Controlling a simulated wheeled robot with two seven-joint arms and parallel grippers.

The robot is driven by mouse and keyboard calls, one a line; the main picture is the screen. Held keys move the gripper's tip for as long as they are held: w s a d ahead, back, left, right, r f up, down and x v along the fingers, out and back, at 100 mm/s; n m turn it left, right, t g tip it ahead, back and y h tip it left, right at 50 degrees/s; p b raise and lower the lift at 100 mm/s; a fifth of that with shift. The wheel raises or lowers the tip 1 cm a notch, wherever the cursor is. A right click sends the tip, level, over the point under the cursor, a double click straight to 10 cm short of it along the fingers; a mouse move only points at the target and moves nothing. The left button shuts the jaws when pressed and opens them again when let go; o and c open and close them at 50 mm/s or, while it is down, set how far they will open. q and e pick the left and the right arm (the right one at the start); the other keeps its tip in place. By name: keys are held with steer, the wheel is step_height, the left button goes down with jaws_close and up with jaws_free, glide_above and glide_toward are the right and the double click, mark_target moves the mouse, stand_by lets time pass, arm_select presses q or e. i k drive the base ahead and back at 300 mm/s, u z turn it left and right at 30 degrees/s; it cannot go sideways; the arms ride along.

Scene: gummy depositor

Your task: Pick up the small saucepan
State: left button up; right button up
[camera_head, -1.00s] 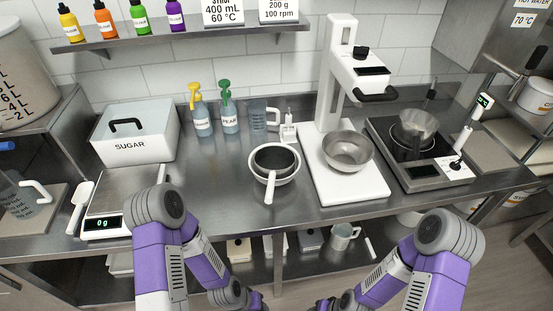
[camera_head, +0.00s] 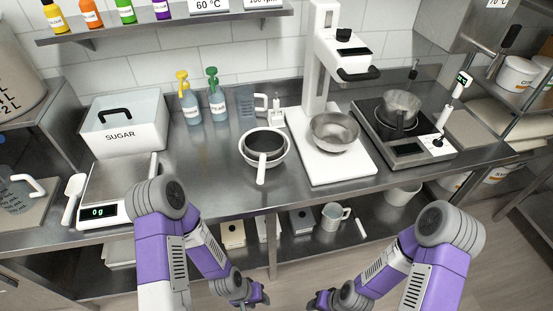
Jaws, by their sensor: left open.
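A small saucepan (camera_head: 262,173) with a pale handle and dark inside stands on the steel counter, left of the white stand mixer. It seems to sit in or over a white bowl rim; I cannot tell exactly how they nest. Its handle points toward me. My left gripper (camera_head: 258,294) is at the bottom edge, low in front of the counter, open and well apart from the saucepan. My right gripper (camera_head: 318,301) is low at the bottom edge too, small and partly cut off, so its jaws are unclear.
A white mixer stand (camera_head: 358,167) with a metal bowl (camera_head: 335,131) stands right of the saucepan. A hot plate (camera_head: 408,150) holds another pot farther right. A sugar box (camera_head: 124,125) and scale (camera_head: 98,212) are left.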

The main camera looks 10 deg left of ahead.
mark_target(399, 118)
steer(key=z, duration=0.5)
steer(key=k, duration=1.1)
steer(key=u, duration=0.35)
steer(key=i, duration=0.9)
steer(key=u, duration=0.05)
steer(key=k, duration=0.5)
steer(key=z, duration=1.55)
steer(key=i, duration=1.35)
steer(key=u, duration=0.2)
